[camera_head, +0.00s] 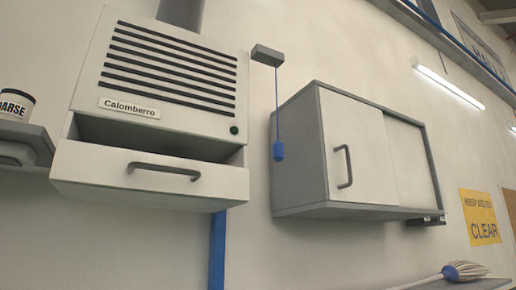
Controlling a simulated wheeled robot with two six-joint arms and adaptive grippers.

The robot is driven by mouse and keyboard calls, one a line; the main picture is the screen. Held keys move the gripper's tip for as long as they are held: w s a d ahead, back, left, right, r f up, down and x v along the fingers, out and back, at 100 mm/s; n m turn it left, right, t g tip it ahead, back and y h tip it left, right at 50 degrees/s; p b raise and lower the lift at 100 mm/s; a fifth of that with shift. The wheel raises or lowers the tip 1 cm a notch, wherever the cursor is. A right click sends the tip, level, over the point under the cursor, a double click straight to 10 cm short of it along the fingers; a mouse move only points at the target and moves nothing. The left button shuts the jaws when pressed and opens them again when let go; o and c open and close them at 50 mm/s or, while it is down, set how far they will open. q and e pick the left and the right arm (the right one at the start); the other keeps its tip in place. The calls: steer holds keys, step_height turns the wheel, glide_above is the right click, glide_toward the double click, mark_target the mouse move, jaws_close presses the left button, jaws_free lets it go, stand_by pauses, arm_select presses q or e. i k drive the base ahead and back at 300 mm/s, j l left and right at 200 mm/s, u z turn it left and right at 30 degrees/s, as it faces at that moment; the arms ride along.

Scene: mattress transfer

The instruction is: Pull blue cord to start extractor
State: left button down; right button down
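The blue cord (277,105) hangs straight down from a small grey box (267,55) on the wall. A blue pull handle (278,151) is at its lower end, in front of the left side of a wall cabinet. The extractor (172,70) is a white and grey wall unit with dark horizontal slats, a "Calomberro" label (129,107) and a small dark green round spot (233,130). Its lower front panel (150,175), with a grey handle, stands out from the body.
The grey and white wall cabinet (386,155) is right of the cord. A tin (15,105) stands on a shelf at the left edge. A yellow sign (480,216) is on the wall.

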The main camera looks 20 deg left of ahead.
mark_target(278, 147)
steer(key=u, duration=1.85)
steer(key=k+l, duration=0.35)
steer(key=k, duration=0.3)
